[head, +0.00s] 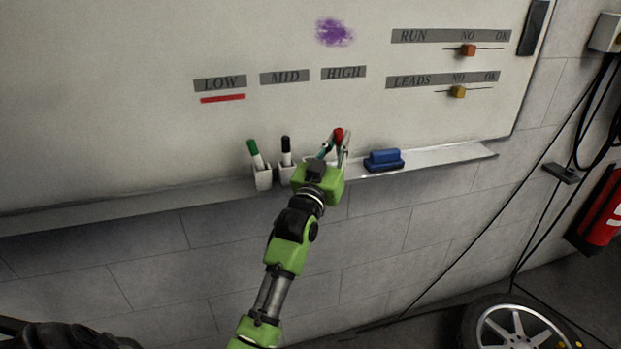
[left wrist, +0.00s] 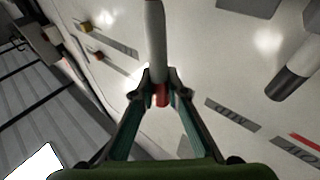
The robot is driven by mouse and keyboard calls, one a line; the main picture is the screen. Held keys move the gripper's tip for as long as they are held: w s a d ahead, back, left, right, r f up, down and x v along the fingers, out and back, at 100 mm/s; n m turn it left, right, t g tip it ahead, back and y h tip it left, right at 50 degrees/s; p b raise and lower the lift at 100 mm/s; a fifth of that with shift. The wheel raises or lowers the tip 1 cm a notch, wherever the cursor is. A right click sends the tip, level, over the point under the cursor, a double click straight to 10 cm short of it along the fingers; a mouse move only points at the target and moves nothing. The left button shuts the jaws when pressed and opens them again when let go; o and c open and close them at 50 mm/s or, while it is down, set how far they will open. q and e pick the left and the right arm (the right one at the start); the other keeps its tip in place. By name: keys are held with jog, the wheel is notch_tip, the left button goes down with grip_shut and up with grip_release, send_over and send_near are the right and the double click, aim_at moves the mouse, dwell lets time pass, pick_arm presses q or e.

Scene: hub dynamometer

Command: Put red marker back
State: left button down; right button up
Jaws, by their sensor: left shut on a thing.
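The red marker has a white body and a red end. In the head view its red end (head: 338,134) shows at the top of my left gripper (head: 335,150), just above the tray. In the left wrist view the marker (left wrist: 156,45) is pinched near its red end between the fingertips of my left gripper (left wrist: 160,88). The gripper hides the marker's lower part and the tray behind it in the head view, so I cannot tell whether the marker touches a cup there. My right gripper is not in view.
A green marker (head: 254,152) and a black marker (head: 286,147) stand in white cups left of the gripper. A blue eraser (head: 384,160) lies on the tray (head: 440,157) to the right. The whiteboard (head: 120,110) carries a red line under LOW and a purple scribble (head: 333,32).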

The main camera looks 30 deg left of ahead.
pick_arm(q)
jog(key=a+r+g, duration=0.3)
jog(key=a+r, duration=0.3)
jog(key=a, duration=0.1)
jog(key=shift+y, duration=0.5)
jog(key=f, duration=0.3)
jog(key=f+p, duration=0.1)
jog(key=f, duration=0.2)
jog(key=a+f, duration=0.1)
jog(key=f, duration=0.2)
jog(key=shift+w+f+p, duration=0.1)
jog(key=shift+f+p, duration=0.2)
jog(key=shift+p, duration=0.1)
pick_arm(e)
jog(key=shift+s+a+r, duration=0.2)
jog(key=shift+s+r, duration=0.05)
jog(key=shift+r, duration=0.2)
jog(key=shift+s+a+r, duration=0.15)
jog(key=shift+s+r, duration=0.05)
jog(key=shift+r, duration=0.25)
pick_arm(q)
jog(key=shift+f, duration=0.1)
jog(key=c, duration=2.3)
grip_release()
jog(key=b+v, duration=0.2)
jog(key=v, duration=1)
jog(key=shift+r, duration=0.2)
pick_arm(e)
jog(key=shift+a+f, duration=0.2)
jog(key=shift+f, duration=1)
